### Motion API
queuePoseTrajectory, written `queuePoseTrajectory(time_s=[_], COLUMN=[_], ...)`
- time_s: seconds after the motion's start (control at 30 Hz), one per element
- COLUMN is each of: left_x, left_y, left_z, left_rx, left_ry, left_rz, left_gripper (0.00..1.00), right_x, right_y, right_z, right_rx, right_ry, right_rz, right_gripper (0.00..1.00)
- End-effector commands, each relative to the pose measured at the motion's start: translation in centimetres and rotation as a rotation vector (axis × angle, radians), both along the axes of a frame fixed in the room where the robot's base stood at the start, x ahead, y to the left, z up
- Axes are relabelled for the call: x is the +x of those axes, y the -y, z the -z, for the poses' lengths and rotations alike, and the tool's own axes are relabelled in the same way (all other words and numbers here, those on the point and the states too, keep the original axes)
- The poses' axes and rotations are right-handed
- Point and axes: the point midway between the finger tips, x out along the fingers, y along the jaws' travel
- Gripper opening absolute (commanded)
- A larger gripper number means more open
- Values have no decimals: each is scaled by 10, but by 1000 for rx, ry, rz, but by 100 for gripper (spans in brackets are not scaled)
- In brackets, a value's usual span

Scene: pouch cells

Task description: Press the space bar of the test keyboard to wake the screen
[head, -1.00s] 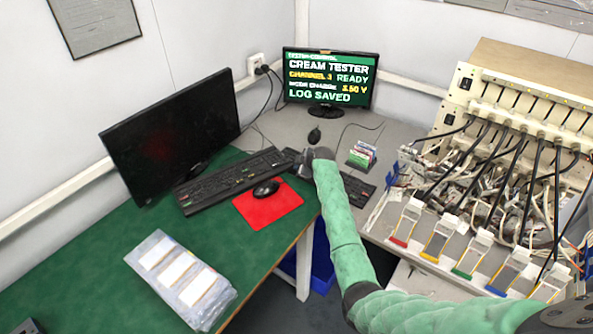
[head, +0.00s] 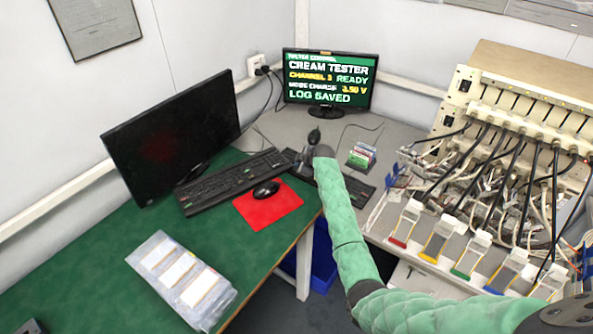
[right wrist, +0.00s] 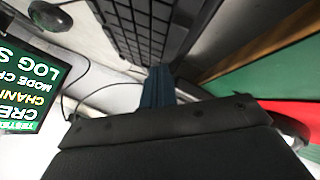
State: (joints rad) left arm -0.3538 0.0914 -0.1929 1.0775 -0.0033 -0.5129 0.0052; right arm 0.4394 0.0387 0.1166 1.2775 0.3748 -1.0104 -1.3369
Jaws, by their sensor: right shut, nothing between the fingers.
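The test keyboard (head: 359,189) is black and lies on the grey desk in front of the lit tester screen (head: 328,80). My right forearm hides its middle in the head view; its keys (right wrist: 150,28) show close up in the right wrist view. The screen shows green and black bands with "CREAM TESTER", "CHANNEL 3 READY" and "LOG SAVED". My right gripper (head: 306,166) is shut and empty over the keyboard's left part. Its blue fingertips (right wrist: 158,88) are close to the keys' edge; I cannot tell whether they touch. My left gripper is not in view.
A second keyboard (head: 232,181), a mouse (head: 266,188) on a red mat (head: 285,207) and a dark monitor (head: 172,135) stand on the green desk. A small mouse (head: 314,136) lies behind my gripper. A card holder (head: 361,156) and a cabled tester rack (head: 475,130) are to the right.

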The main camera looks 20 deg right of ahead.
Motion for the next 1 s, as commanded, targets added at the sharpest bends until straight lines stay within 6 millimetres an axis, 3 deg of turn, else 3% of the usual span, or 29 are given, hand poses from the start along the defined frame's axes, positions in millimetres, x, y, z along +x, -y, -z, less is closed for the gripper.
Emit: queuePoseTrajectory(time_s=[0.23,0.77,1.0], left_x=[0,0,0], left_y=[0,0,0], left_z=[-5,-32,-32], left_rx=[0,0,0], left_ry=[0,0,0], left_rz=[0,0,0], left_gripper=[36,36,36], right_x=[0,0,0], right_y=[0,0,0], right_z=[-7,-49,-50], right_rx=[-1,0,1], right_ry=[0,1,1], right_rz=[-1,0,-1], right_gripper=[0,0,0])
